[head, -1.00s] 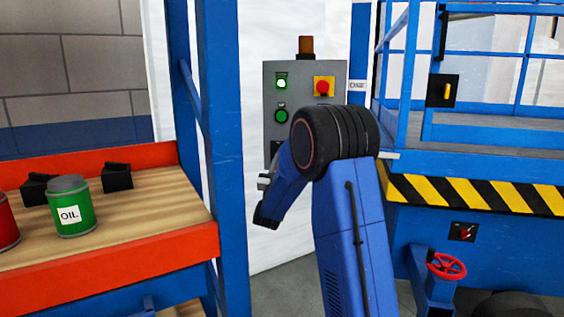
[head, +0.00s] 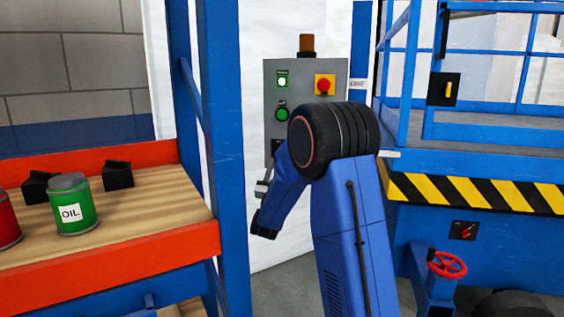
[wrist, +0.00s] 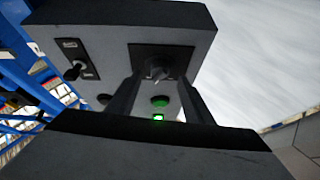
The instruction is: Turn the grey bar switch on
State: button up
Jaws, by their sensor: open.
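The grey bar switch (wrist: 157,69) sits on a dark square plate on the grey control panel (wrist: 110,22) in the wrist view. Its bar looks roughly in line with my view, slightly tilted; its exact angle is hard to tell. My gripper (wrist: 159,81) is open, with one finger on each side of the bar and a gap to it. Contact with the panel cannot be told. In the head view the panel (head: 307,72) stands beyond my arm, which hides its lower part and the bar switch. My gripper (head: 263,187) shows only partly there.
The panel also carries a lit green lamp (head: 282,82), a green button (head: 282,114), a red button (head: 323,86) and a toggle switch (wrist: 74,71). A blue post (head: 222,150) and a workbench (head: 120,245) with an oil can (head: 74,205) stand left. A blue lift (head: 480,165) stands right.

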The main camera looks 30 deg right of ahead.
jog(key=v, duration=1.3)
jog(key=shift+s+a, duration=0.1)
